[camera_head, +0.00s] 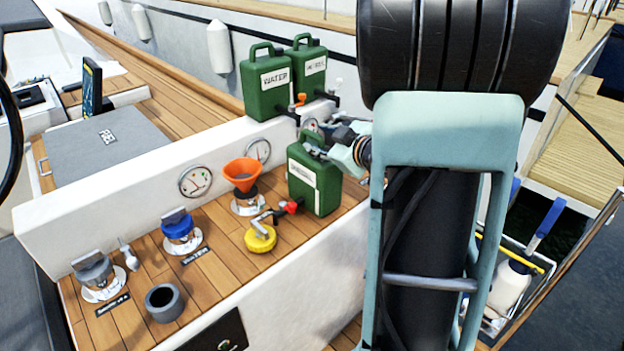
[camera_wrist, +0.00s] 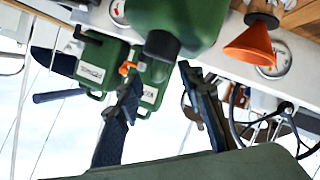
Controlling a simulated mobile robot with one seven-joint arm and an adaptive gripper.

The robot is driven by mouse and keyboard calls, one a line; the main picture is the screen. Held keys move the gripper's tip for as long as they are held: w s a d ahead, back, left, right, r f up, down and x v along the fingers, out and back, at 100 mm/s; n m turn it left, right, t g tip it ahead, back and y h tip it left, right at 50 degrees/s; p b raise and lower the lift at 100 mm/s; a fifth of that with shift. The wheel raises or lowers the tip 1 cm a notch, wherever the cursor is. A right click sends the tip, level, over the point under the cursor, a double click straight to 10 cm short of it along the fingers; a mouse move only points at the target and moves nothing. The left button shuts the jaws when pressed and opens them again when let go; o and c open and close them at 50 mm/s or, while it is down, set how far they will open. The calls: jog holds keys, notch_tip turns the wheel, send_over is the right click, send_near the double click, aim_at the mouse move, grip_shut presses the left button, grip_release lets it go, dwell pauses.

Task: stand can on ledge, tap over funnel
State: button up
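A green can (camera_head: 315,180) with a white label, its text unreadable, is upright at the right end of the wooden deck strip. A red tap (camera_head: 291,207) sticks out from its lower left side, close to an orange funnel (camera_head: 242,175) in a deck filler. My gripper (camera_head: 345,148) is right of the can's top, by its handle. In the wrist view, upside down, my gripper's fingers (camera_wrist: 158,72) are apart with nothing visible between them. The can (camera_wrist: 205,12) with its dark cap lies just beyond the tips. The funnel (camera_wrist: 250,48) is at the right.
A yellow cap (camera_head: 260,238), blue-capped filler (camera_head: 179,230), grey-capped filler (camera_head: 98,275) and grey cup (camera_head: 164,302) occupy the wooden strip.

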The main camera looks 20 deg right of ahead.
jog(key=shift+w+f, duration=0.1)
jog(key=shift+w, duration=0.2)
jog(key=shift+c, duration=0.4)
grip_shut()
jog(key=shift+r, duration=0.25)
